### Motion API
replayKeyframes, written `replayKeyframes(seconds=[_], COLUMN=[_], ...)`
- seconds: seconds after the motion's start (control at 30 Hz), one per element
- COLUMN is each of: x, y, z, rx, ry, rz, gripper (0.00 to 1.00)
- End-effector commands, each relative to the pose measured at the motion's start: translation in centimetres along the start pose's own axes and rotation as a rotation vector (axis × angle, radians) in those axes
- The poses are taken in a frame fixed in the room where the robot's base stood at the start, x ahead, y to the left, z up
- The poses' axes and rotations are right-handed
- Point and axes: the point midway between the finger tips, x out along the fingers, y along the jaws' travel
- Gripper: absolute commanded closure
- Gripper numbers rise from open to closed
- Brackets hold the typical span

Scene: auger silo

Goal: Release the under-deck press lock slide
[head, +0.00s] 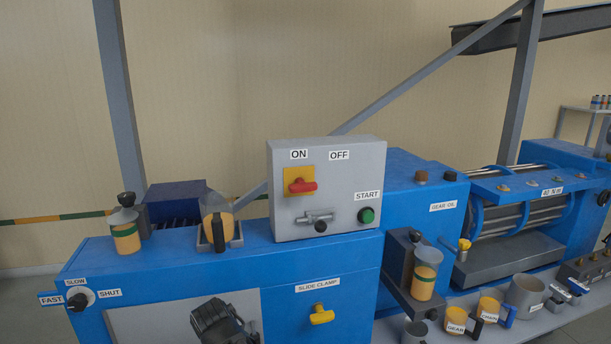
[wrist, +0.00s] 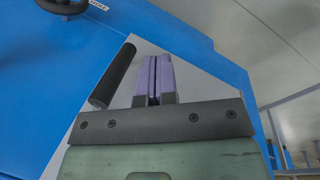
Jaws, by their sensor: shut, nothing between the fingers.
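In the wrist view my gripper (wrist: 153,80) has its two purple fingers pressed together, with nothing between them. A black cylindrical bar (wrist: 113,77) slants just left of the fingers, in front of a blue and grey machine face. The picture does not show whether the fingers touch it. No label marks this bar, so I cannot tell if it is the lock slide. In the head view the underside of the blue deck is hidden. A yellow knob (head: 321,317) sits under a SLIDE CLAMP label (head: 318,286) on the front face.
A grey control box (head: 326,228) stands on the blue machine (head: 140,275), with a red switch (head: 302,187) and green button (head: 366,215). A black round knob (wrist: 63,5) is at the wrist view's top left. Cups and pots (head: 525,293) crowd the right ledge.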

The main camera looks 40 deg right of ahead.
Motion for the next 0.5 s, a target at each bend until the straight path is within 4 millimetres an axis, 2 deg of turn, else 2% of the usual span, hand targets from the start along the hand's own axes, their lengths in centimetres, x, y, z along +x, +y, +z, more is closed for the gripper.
replayKeyframes(seconds=[0.03, 0.1, 0.17, 0.27, 0.33, 0.4, 0.5], x=[-3.1, -5.1, -6.8, -11.4, -15.5, -19.4, -24.2], y=[0.8, 1.3, 3.2, 6.8, 9.2, 11.2, 12.8], z=[0.1, 0.1, -0.1, -0.2, -0.3, -0.5, -0.8], rx=[-0.009, -0.022, -0.163, -0.432, -0.615, -0.764, -0.911], ry=[-0.002, -0.005, -0.068, -0.236, -0.394, -0.563, -0.781], rz=[0.008, 0.019, 0.127, 0.320, 0.443, 0.535, 0.611], gripper=[1.00, 1.00, 1.00, 1.00, 1.00, 1.00, 1.00])
